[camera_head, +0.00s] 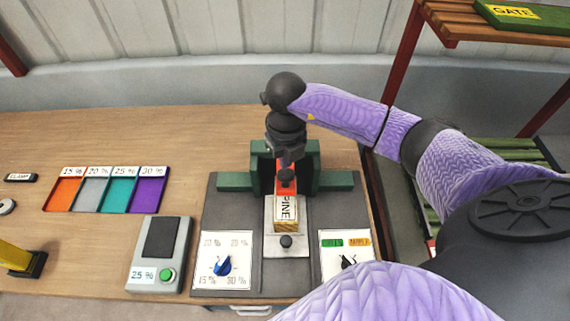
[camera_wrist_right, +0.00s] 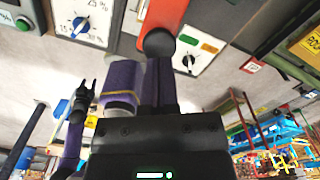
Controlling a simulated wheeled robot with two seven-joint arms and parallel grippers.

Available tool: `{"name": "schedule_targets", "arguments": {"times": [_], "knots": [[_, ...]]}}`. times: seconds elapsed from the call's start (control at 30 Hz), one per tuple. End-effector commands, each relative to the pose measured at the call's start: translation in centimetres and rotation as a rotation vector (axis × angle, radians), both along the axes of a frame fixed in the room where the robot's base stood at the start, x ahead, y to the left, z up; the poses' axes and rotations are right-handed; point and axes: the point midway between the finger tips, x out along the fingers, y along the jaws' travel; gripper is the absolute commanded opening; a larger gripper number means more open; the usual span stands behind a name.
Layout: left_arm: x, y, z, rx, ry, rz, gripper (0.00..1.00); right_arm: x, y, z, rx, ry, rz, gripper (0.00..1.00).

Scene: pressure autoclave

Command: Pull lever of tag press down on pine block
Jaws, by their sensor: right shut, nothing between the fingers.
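The tag press (camera_head: 318,163) has a green frame at the back of a dark base plate. Its orange lever ends in a black knob (camera_head: 286,176); lever (camera_wrist_right: 167,14) and knob also show in the right wrist view. The pine block (camera_head: 287,212), labelled PINE, sits on a pale plate in front of the frame. My right gripper (camera_head: 285,160) is shut and empty, pointing down at the lever. In the right wrist view its fingertips (camera_wrist_right: 158,62) are close to the knob; contact is unclear. My left gripper (camera_wrist_right: 86,88) shows small there, with its prongs apart.
A panel with a blue dial (camera_head: 222,266) and one with a black dial (camera_head: 347,262) flank the block. A grey device with a green button (camera_head: 167,275) and coloured trays (camera_head: 105,192) stand left. A shelf (camera_head: 470,25) rises at right.

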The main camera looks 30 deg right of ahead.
Motion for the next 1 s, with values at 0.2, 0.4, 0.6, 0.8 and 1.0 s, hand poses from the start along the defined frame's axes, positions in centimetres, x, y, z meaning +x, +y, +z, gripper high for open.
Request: {"name": "schedule_targets", "arguments": {"times": [0.2,0.4,0.6,0.8,1.0], "knots": [[0.0,0.0,0.0,0.000,0.000,0.000,0.59,0.0,0.0,0.0,0.000,0.000,0.000,0.00],[0.0,0.0,0.0,0.000,0.000,0.000,0.59,0.0,0.0,0.0,0.000,0.000,0.000,0.00],[0.0,0.0,-0.8,0.000,0.001,0.000,0.59,0.0,0.0,-0.9,0.000,0.000,0.000,0.00],[-0.1,0.0,-1.6,0.000,0.002,0.000,0.59,0.0,0.0,-1.9,0.000,0.001,0.000,0.00],[-0.1,0.0,-2.4,0.001,0.003,-0.001,0.59,0.0,0.0,-2.9,0.000,0.000,0.000,0.00]]}}
